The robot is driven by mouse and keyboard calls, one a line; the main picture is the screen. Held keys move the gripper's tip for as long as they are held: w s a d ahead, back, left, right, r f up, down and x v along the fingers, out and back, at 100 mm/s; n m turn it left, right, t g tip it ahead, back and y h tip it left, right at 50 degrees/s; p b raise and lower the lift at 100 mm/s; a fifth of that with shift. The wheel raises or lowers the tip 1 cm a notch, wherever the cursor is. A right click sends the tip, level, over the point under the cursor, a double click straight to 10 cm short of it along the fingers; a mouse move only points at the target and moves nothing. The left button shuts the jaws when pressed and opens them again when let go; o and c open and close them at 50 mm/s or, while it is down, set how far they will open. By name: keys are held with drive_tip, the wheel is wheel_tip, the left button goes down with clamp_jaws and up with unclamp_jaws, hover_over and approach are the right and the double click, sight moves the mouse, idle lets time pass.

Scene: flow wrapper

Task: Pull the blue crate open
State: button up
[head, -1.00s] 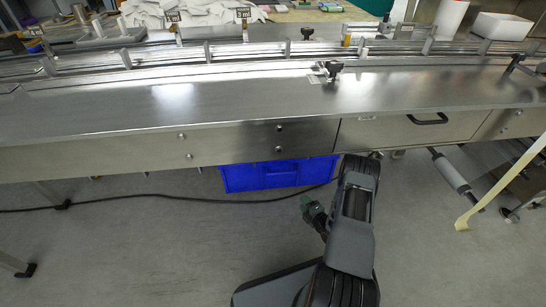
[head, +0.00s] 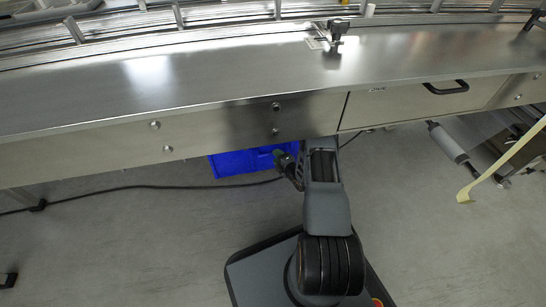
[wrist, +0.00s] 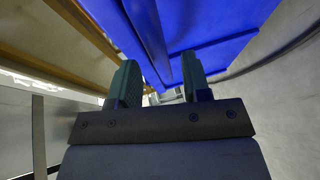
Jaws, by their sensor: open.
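The blue crate (head: 232,165) stands under the steel machine bed, and only its front part shows below the bed's edge in the head view. Its upper part is hidden. My gripper (head: 287,160) is at the right part of the crate's front in the head view, partly covering it. In the wrist view, blue crate surfaces (wrist: 217,50) fill the top middle, with a long blue bar or rim running toward the fingers. My gripper (wrist: 160,82) is open there, its two green-padded fingers apart. I cannot tell whether they touch the crate.
The steel machine bed (head: 200,90) hangs over the crate and close above my arm. A drawer with a black handle (head: 446,88) is to the right. A black cable (head: 130,188) lies on the floor, which is otherwise largely clear in front. A roller (head: 447,143) sticks out at the right.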

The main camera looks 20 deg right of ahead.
drive_tip(key=shift+b+x, duration=0.5)
drive_tip(key=shift+x, duration=1.15)
clamp_jaws()
